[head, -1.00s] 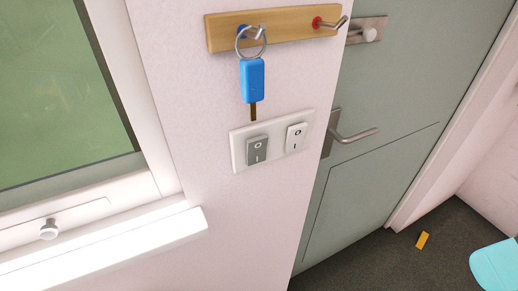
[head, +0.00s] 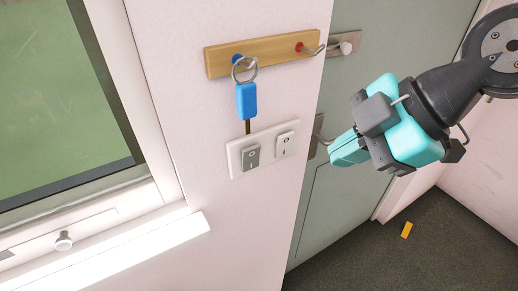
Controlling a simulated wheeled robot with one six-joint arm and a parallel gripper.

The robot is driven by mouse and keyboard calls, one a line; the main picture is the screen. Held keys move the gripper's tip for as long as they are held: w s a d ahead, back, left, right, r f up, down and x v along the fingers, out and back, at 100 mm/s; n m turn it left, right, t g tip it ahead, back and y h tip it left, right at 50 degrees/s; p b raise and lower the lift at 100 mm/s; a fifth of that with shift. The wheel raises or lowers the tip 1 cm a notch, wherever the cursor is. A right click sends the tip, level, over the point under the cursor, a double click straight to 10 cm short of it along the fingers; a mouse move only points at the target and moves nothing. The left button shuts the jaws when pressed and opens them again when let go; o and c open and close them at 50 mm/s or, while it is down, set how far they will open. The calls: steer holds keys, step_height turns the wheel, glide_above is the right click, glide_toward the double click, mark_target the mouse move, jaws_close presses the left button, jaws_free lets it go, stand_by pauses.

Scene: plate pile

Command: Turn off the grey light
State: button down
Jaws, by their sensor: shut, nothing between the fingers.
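A white switch plate (head: 236,165) is on the pink wall and bears two rocker switches side by side. The left rocker is grey (head: 251,157) and the right rocker is white (head: 284,145); both carry O and I marks. I cannot tell for sure which way the grey rocker is tilted. My gripper (head: 336,154), teal and dark grey, is shut and empty. It is to the right of the plate, in front of the door, with its fingers pointing left toward the switches and apart from them in the picture.
A wooden hook rail (head: 272,53) above the plate holds a blue key (head: 246,100), whose tip hangs just above the grey rocker. A window sill (head: 140,249) juts out at lower left. The door (head: 345,205) is at right. A yellow block (head: 406,230) lies on the floor.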

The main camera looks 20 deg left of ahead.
steer(key=a+n, duration=0.2)
steer(key=shift+a+r+n, duration=0.25)
steer(key=shift+a+n, duration=0.05)
steer(key=shift+a, duration=0.05)
steer(key=p, duration=0.5)
glide_toward(245, 168)
step_height(245, 168, down, 4)
steer(key=a, duration=0.1)
steer(key=shift+a+r+p, duration=0.1)
steer(key=shift+a+p, duration=0.4)
steer(key=shift+a, duration=0.25)
